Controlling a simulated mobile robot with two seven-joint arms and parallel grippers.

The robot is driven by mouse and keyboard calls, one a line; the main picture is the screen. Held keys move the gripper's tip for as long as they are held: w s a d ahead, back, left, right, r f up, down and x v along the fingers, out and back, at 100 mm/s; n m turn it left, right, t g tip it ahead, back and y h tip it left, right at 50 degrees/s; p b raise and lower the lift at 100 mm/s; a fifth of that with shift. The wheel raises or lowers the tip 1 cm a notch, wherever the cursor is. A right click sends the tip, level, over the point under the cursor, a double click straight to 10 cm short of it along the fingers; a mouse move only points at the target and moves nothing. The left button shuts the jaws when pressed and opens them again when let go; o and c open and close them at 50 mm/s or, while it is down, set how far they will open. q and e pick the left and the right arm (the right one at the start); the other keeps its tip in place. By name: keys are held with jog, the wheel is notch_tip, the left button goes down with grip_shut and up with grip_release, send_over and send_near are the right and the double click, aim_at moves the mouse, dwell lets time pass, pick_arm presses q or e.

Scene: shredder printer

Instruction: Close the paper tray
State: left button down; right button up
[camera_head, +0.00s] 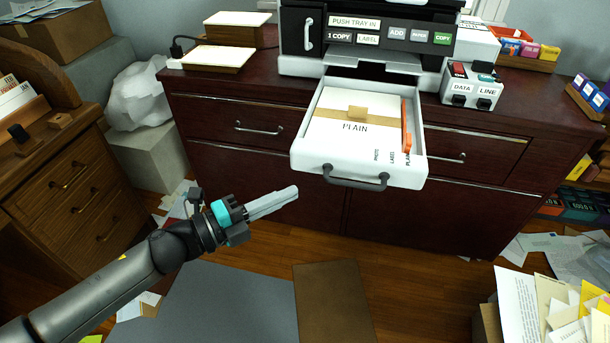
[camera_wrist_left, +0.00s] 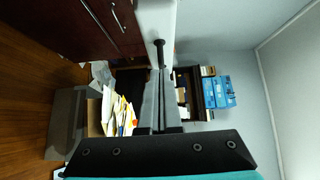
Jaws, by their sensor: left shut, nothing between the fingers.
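The paper tray (camera_head: 411,177) is white and stands pulled out from the printer (camera_head: 365,52), over the front edge of the dark wooden cabinet. It holds a stack marked PLAIN with a tan band, and an orange guide is at its right side. A dark handle (camera_head: 356,179) is on its front. My left gripper (camera_head: 296,191) is shut and empty, a little left of the handle and apart from it in the head view. In the left wrist view, the fingers (camera_wrist_left: 160,80) point toward a white edge and the dark handle (camera_wrist_left: 159,48). My right gripper is not in view.
The dark cabinet (camera_head: 230,165) has drawers with metal handles. A small box marked DATA and LINE (camera_head: 472,88) stands right of the printer. Papers in a box (camera_head: 540,300) are at lower right. A wooden desk (camera_head: 75,190) is at left. The floor before the tray is mostly clear.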

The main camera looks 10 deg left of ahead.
aim_at(322, 166)
pick_arm(q)
jog(key=w+d, duration=0.1)
jog(key=w+b, duration=0.1)
jog(key=w, duration=0.1)
jog(key=w+d, duration=0.1)
jog(key=w, duration=0.1)
jog(key=shift+w+d, duration=0.15)
jog(key=shift+d, duration=0.15)
jog(key=shift+w+b, duration=0.3)
jog(key=shift+w, duration=0.35)
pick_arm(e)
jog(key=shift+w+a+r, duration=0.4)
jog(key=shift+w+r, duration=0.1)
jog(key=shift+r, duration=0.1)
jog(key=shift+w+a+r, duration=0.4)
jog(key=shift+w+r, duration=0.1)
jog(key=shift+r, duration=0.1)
pick_arm(q)
jog(key=shift+w, duration=0.1)
